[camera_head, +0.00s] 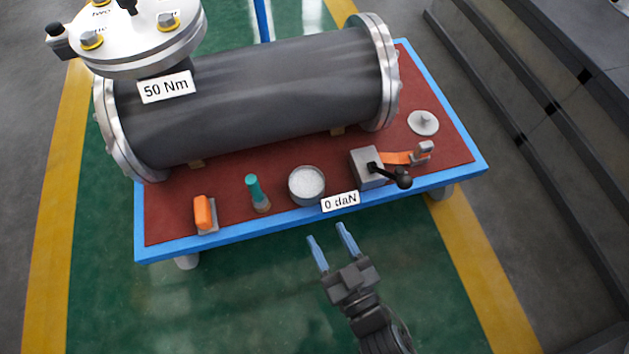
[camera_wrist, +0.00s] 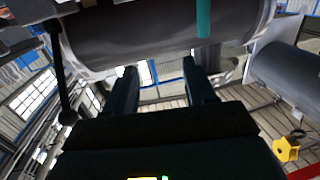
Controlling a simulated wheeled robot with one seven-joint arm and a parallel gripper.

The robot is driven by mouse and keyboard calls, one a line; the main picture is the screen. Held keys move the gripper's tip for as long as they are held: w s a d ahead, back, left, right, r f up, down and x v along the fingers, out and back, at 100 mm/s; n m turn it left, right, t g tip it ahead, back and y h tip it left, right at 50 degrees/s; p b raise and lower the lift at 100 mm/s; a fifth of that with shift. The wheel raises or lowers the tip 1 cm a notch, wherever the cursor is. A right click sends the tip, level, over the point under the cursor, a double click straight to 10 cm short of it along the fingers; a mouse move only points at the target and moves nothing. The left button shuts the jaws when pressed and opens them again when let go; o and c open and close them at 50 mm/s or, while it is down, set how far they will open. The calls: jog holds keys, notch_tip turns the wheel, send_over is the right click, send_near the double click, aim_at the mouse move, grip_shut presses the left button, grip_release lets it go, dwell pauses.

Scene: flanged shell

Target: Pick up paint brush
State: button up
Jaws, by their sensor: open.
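The paint brush appears to be the teal-handled tool (camera_head: 253,187) near the front edge of the table, left of a round white-filled pot. Its handle points up and its lower end is pale brown. A teal strip, which looks like its handle, shows at the top of the wrist view (camera_wrist: 203,18). My gripper (camera_head: 327,234) is open and empty, in front of the table's front edge, to the right of the brush and apart from it. In the wrist view its two dark fingers (camera_wrist: 159,68) stand apart with nothing between them.
The blue-edged table (camera_head: 459,188) bears a large dark flanged shell (camera_head: 260,95), an orange tool (camera_head: 203,213), a white-filled pot (camera_head: 307,185), a grey block with a black-knobbed lever (camera_head: 370,168) and a grey disc (camera_head: 423,122). A "0 daN" label (camera_head: 340,201) hangs at the front edge.

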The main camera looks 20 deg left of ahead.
aim_at(255, 187)
jog(key=w+a+n+g+y, duration=0.1)
jog(key=a, duration=0.4)
jog(key=w+a+y, duration=0.1)
jog(key=a, duration=0.3)
jog(key=w+a+n+g+y, duration=0.1)
jog(key=w+a, duration=0.1)
jog(key=a, duration=0.3)
jog(key=shift+a+r+n+g, duration=0.3)
jog(key=shift+a+r, duration=0.05)
jog(key=b+x, duration=0.1)
jog(key=x, duration=0.2)
jog(key=b+x, duration=0.1)
jog(key=x, duration=0.1)
jog(key=shift+w+d+f+b, duration=0.1)
jog(key=shift+w+f+b, duration=0.05)
jog(key=shift+f+b, duration=0.25)
jog(key=shift+w+a+r, duration=0.15)
jog(key=shift+w+a, duration=0.15)
jog(key=shift+a, duration=0.1)
jog(key=shift+c, duration=0.4)
jog(key=c, duration=0.9)
grip_shut()
jog(key=shift+r, duration=0.1)
